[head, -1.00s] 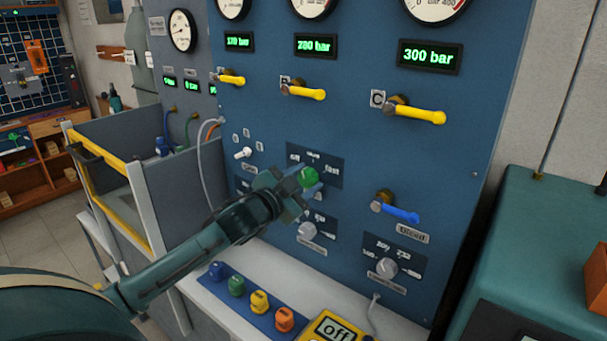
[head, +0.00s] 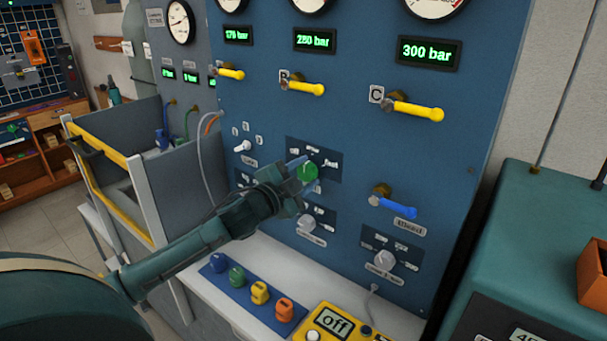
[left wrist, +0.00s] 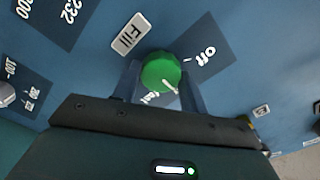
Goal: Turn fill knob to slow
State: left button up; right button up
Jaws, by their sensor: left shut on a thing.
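The green fill knob (head: 309,172) sits on a dark label plate (head: 328,160) on the blue panel. In the left wrist view the round knob (left wrist: 160,72) has a white pointer line toward the lower right, between the "off" word and a partly hidden word below. A "Fill" tag (left wrist: 130,33) is beside it. My left gripper (head: 302,174) reaches it from the left. In the left wrist view its fingers (left wrist: 160,84) stand on both sides of the knob, shut on it. The small head-view words around the knob are hard to read. My right gripper is not in view.
A blue lever (head: 393,206) and two grey knobs (head: 307,224) (head: 385,260) are close to the fill knob. Yellow levers (head: 415,109) are above. Coloured knobs (head: 259,292) and a yellow meter reading "off" (head: 336,328) are on the ledge below.

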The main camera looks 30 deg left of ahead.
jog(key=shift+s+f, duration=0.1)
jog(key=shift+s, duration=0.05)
pick_arm(q)
jog(key=o, duration=1)
jog(key=shift+s+f, duration=0.1)
jog(key=shift+s, duration=0.4)
jog(key=s+a+b, duration=0.1)
jog(key=s+b, duration=0.1)
jog(key=s, duration=1)
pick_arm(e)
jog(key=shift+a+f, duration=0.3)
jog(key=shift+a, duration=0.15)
pick_arm(q)
jog(key=shift+s, duration=0.1)
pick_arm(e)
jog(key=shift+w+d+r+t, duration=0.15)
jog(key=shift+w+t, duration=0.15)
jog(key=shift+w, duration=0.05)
